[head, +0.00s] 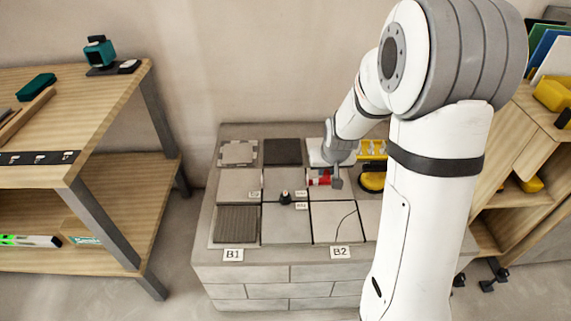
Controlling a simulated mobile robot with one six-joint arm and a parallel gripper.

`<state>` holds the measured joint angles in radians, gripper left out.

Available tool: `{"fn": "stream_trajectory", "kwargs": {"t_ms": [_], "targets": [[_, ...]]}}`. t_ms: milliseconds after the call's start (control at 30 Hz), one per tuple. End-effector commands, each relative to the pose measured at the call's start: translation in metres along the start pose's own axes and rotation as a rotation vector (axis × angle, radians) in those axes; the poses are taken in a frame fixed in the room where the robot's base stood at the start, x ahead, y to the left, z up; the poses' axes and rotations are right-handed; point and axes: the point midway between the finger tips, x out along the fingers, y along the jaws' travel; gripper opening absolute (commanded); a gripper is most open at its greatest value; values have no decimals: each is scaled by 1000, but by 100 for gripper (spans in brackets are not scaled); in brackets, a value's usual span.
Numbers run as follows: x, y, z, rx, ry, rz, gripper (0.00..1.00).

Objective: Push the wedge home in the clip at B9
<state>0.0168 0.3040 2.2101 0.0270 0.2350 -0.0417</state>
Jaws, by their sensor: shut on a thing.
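My gripper (333,182) is low over the tiled block, just right of its middle. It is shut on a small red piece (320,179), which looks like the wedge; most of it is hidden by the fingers. Whether it sits in a clip is too small to tell. Small white labels (301,194) lie on the tiles left of the gripper, but their text is not readable, so I cannot pick out B9. A small dark knob-like thing (285,198) stands on the tile joint near them.
The block (240,273) carries grey tiles, a ribbed tile (237,224) and a cracked tile (336,222). Labels B1 (233,255) and B2 (340,252) are at its front. Yellow items (372,149) lie behind my arm. A wooden bench (110,112) is left, shelves (520,150) right.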

Motion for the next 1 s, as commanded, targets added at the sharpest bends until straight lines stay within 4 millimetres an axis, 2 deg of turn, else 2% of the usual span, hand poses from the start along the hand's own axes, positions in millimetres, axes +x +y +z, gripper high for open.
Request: {"fn": "stream_trajectory", "kwargs": {"t_ms": [267, 467, 667, 800, 900, 1000], "targets": [[21, -7, -9, -143, -1, -62, 1], [47, -19, -21, -364, 0, -155, 1], [84, -46, -40, -740, 2, -311, 1], [110, -75, -56, -1077, 3, -449, 1], [119, -90, -63, -1252, 2, -520, 1], [122, -98, -68, -1357, 3, -563, 1]]}}
